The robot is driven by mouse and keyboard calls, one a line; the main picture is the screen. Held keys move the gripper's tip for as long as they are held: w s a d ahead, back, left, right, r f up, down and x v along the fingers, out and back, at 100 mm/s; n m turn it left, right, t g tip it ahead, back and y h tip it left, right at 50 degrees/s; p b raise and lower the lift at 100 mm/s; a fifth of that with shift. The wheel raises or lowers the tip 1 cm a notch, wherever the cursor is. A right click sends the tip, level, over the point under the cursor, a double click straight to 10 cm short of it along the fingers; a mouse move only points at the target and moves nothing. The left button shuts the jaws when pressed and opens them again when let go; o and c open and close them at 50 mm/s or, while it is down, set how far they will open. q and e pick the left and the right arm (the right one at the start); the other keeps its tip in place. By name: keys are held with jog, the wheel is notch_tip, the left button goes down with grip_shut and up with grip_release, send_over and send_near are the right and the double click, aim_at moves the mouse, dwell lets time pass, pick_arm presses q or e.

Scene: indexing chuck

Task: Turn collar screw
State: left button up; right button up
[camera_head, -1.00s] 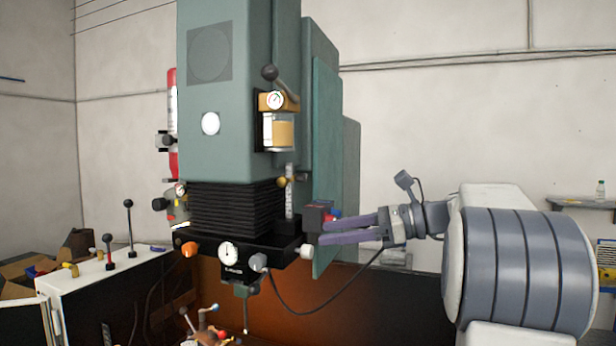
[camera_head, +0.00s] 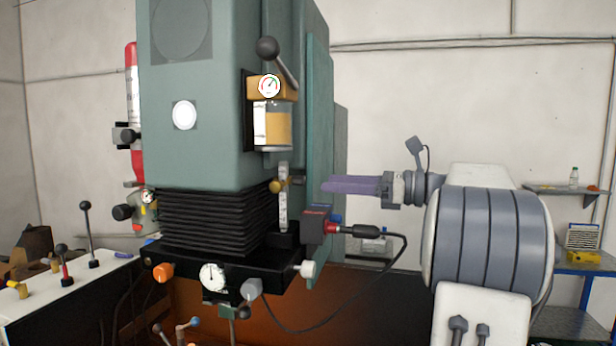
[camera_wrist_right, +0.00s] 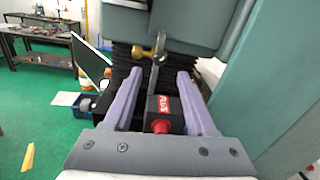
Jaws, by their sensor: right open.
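My right gripper (camera_head: 325,186) is open and empty. It points left at the machine's right side, just above a black box with a red label (camera_head: 318,225). In the right wrist view its two purple fingers (camera_wrist_right: 156,85) stand apart, with the box (camera_wrist_right: 165,110) and its red plug showing between them. A brass knob (camera_head: 276,186) sits on a clear scaled column (camera_head: 283,205); it also shows beyond the fingertips in the right wrist view (camera_wrist_right: 143,52). The black collar block (camera_head: 240,262) carries an orange knob (camera_head: 163,271), a dial, a grey knob (camera_head: 251,289) and a white knob (camera_head: 305,269). I cannot tell which is the collar screw. My left gripper is not in view.
The green machine head (camera_head: 200,120) with black bellows (camera_head: 210,222) fills the left centre. A black cable (camera_head: 400,270) loops from the box below my right gripper. A lever (camera_head: 278,60) and oil cup (camera_head: 272,125) stand above.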

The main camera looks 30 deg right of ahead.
aim_at(298, 181)
jog(key=p+x, duration=0.1)
jog(key=x, duration=0.5)
jog(key=shift+a+p, duration=0.1)
jog(key=shift+p, duration=0.3)
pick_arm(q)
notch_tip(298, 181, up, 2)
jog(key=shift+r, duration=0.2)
pick_arm(e)
grip_shut()
jog(key=shift+f+n+b, duration=0.15)
jog(key=shift+n+b, duration=0.65)
jog(key=shift+b, duration=0.1)
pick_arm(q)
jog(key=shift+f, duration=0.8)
